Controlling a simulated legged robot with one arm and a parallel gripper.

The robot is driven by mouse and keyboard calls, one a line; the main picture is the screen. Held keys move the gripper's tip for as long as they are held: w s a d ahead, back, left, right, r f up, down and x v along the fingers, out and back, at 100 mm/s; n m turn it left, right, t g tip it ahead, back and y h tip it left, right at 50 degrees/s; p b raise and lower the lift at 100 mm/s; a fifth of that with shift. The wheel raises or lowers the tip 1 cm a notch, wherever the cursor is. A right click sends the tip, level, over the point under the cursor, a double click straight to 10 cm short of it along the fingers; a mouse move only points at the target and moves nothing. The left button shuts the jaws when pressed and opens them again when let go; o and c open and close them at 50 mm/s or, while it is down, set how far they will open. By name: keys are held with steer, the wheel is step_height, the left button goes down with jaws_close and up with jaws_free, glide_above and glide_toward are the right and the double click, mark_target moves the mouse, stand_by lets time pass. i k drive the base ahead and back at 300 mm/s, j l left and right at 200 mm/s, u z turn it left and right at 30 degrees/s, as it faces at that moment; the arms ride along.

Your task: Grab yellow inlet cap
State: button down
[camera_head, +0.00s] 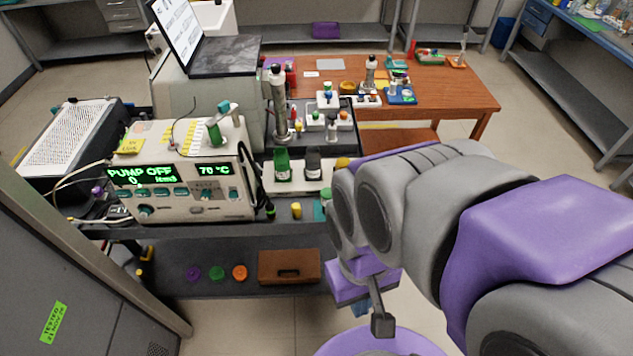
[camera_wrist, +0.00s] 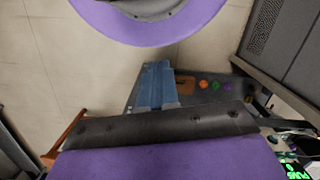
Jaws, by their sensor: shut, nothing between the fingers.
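A small yellow cylinder (camera_head: 296,210), which looks like the yellow inlet cap, stands near the front edge of the cart top, right of the pump unit. My gripper (camera_wrist: 157,72) shows in the wrist view as two blue fingers closed together, empty. It hangs low in front of the cart, to the right of and below the yellow cylinder. Neither yellow piece is visible in the wrist view.
The pump unit (camera_head: 180,178) reads "PUMP OFF" and 70 °C. Purple (camera_head: 193,274), green (camera_head: 217,273) and orange (camera_head: 239,272) caps lie on the lower shelf beside a brown box (camera_head: 289,267). Green and black bottles (camera_head: 282,164) stand behind the cylinder. A grey cabinet (camera_head: 70,270) is at left.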

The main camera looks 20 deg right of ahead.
mark_target(295, 208)
steer(key=z, duration=1.35)
steer(key=k+j+z, duration=0.4)
steer(key=j, duration=0.3)
steer(key=k+j+z, duration=0.4)
steer(key=k+j, duration=0.1)
steer(key=k, duration=0.1)
